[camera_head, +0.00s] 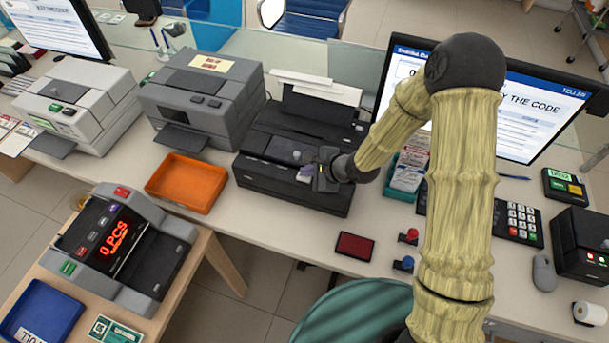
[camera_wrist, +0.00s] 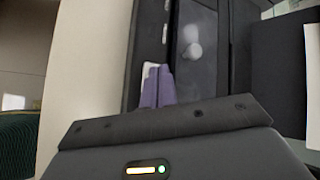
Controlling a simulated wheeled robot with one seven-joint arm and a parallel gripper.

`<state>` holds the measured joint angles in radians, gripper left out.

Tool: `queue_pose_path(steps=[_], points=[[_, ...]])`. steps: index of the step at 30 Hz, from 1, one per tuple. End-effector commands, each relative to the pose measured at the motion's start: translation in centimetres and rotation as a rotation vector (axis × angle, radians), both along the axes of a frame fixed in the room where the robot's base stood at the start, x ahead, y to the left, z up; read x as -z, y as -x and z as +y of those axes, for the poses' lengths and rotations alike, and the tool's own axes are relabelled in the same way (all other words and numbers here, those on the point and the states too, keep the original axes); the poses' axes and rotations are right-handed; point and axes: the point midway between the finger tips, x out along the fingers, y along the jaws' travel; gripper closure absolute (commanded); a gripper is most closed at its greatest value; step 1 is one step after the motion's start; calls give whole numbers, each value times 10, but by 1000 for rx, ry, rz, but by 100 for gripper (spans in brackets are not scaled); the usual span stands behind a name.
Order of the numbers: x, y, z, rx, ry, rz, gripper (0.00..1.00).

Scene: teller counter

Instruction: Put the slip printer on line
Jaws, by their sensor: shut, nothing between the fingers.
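A black printer (camera_head: 272,150) stands on the counter with white paper sheets (camera_head: 320,88) at its rear. I take it as the slip printer. My gripper (camera_head: 305,174) is shut and empty at the right part of its front panel. In the wrist view the gripper's purple-grey fingertips (camera_wrist: 158,86) lie over or beside the printer's dark front (camera_wrist: 208,85). A rounded pale knob or button (camera_wrist: 193,50) sits on a glossy strip just beyond them. I cannot tell whether the fingertips touch the printer. My gripper hides part of the panel.
A grey machine (camera_head: 200,95) and a lighter machine (camera_head: 75,108) stand to the left. An orange tray (camera_head: 186,184) and a dark red pad (camera_head: 355,246) lie in front. A monitor (camera_head: 535,105) and keypad (camera_head: 522,222) are right. Bare counter lies before the printer.

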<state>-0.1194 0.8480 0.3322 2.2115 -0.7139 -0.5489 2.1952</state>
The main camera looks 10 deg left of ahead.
Motion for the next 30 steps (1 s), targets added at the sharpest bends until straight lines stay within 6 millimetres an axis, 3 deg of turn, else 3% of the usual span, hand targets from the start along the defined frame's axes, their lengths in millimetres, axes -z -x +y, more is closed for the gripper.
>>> queue_pose_path(steps=[30], points=[[10,0,0,-1,0,1,100]])
